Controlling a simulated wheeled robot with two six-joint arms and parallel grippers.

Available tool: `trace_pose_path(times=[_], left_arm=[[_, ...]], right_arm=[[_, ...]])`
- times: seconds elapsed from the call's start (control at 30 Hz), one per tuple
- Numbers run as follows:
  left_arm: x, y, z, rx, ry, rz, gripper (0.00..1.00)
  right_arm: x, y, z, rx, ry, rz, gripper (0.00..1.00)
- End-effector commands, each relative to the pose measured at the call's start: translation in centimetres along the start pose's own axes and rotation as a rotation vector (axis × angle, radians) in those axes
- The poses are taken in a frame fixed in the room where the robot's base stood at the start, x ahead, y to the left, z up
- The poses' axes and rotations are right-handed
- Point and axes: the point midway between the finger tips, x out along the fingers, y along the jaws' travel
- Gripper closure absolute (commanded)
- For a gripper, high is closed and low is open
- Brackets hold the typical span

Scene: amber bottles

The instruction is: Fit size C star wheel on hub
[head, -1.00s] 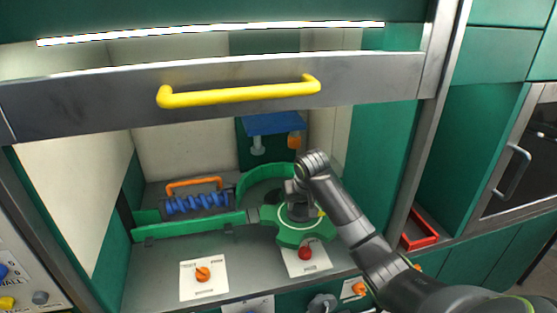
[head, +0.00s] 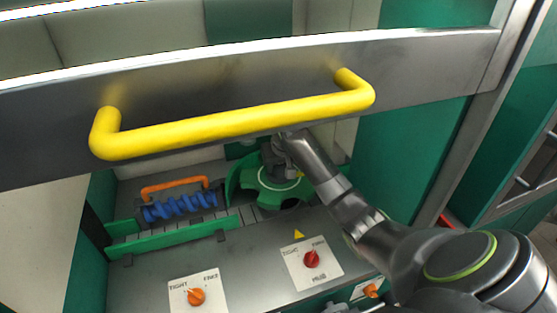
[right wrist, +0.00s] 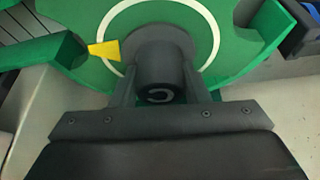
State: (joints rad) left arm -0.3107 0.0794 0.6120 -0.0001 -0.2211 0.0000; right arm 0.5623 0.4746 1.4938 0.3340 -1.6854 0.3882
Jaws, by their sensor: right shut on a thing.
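The green star wheel (head: 268,197) has a white ring, a yellow pointer and a dark central knob. In the right wrist view, the wheel (right wrist: 225,85) fills the upper picture, and its knob (right wrist: 158,78) carries a pale C-like mark. My right gripper (head: 278,165) is shut on the knob from above; its fingers (right wrist: 160,95) flank it. The wheel is at the back of the deck by the conveyor's right end. The hub is not visible, and I cannot tell whether the wheel touches anything below. My left gripper is out of view.
A metal sash with a yellow handle (head: 235,125) crosses above the work area. A blue screw (head: 180,206) lies along the conveyor with its green rail (head: 175,238). A red knob (head: 312,259), an orange knob (head: 196,296) and a yellow triangle (head: 299,234) are at the front.

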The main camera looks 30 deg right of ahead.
Motion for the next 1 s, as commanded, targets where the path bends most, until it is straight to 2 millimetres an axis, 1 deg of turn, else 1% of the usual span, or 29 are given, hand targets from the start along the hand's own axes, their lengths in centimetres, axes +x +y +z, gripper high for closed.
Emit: trace_pose_path(times=[0.17, 0.27, 0.4, 0.5, 0.7, 1.0], left_arm=[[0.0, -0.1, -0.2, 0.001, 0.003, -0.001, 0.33], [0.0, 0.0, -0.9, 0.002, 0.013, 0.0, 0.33], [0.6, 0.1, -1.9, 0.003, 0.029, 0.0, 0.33], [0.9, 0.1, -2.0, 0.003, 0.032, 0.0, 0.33], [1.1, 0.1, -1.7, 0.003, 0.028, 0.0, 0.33], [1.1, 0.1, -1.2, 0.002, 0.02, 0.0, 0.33]], right_arm=[[1.4, -0.1, 0.5, 0.0, 0.003, 0.0, 0.9], [2.2, -0.1, 0.9, -0.001, 0.003, 0.0, 0.9], [3.4, 0.0, 1.4, -0.001, 0.003, 0.0, 0.9], [4.0, 0.0, 1.6, -0.001, 0.004, 0.0, 0.9], [4.7, 0.0, 1.8, -0.001, 0.004, 0.0, 0.9], [4.8, 0.0, 1.9, -0.001, 0.004, 0.0, 0.9]])
